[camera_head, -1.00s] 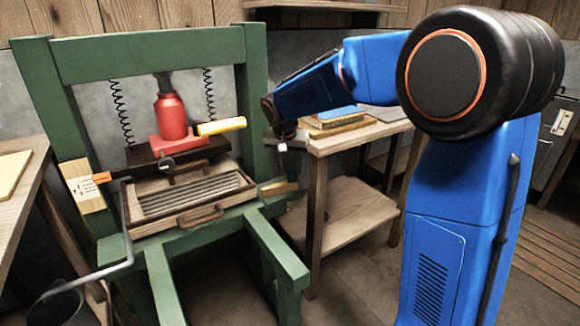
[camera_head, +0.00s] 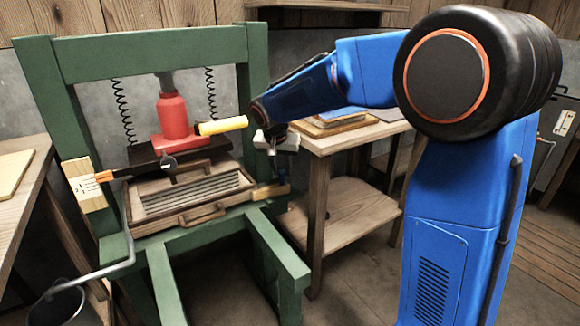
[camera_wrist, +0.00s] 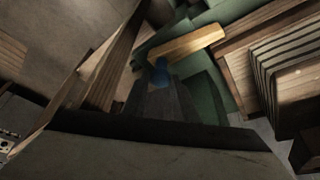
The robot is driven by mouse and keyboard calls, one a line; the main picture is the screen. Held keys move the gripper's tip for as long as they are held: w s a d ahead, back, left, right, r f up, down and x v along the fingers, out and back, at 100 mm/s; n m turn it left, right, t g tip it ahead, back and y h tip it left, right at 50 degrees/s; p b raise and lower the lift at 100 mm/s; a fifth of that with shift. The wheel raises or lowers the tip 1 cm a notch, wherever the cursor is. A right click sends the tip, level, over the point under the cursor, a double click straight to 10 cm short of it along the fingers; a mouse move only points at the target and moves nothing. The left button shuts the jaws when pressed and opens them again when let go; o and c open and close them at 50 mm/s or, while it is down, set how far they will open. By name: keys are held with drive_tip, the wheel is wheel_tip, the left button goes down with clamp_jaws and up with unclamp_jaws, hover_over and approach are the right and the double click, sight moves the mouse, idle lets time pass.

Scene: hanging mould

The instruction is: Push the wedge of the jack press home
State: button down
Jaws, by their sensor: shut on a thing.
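The green jack press (camera_head: 150,42) stands at the left, with a red jack (camera_head: 173,116) in its middle. The wooden wedge (camera_head: 271,190) lies at the right side of the press beside the tray, its left end close to the green upright. How deep the wedge sits is hidden.
A slatted wooden tray (camera_head: 165,222) rests on the press bed. A yellow handle (camera_head: 222,125) sticks out from the jack near my gripper. A wooden side table (camera_head: 345,140) stands to the right. A bucket (camera_head: 70,303) stands at lower left.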

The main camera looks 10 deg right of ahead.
sight(273, 188)
drive_tip(key=shift+s+a, duration=0.25)
drive_tip(key=shift+a, duration=0.5)
drive_tip(key=shift+s+a, duration=0.2)
drive_tip(key=shift+a, duration=0.5)
drive_tip(key=c, duration=1.4)
unclamp_jaws()
drive_tip(key=shift+a, duration=0.15)
drive_tip(key=shift+c, duration=0.2)
drive_tip(key=shift+r, duration=0.1)
drive_tip(key=v, duration=0.7)
drive_tip(key=shift+s+r, duration=0.1)
drive_tip(key=shift+s, duration=0.05)
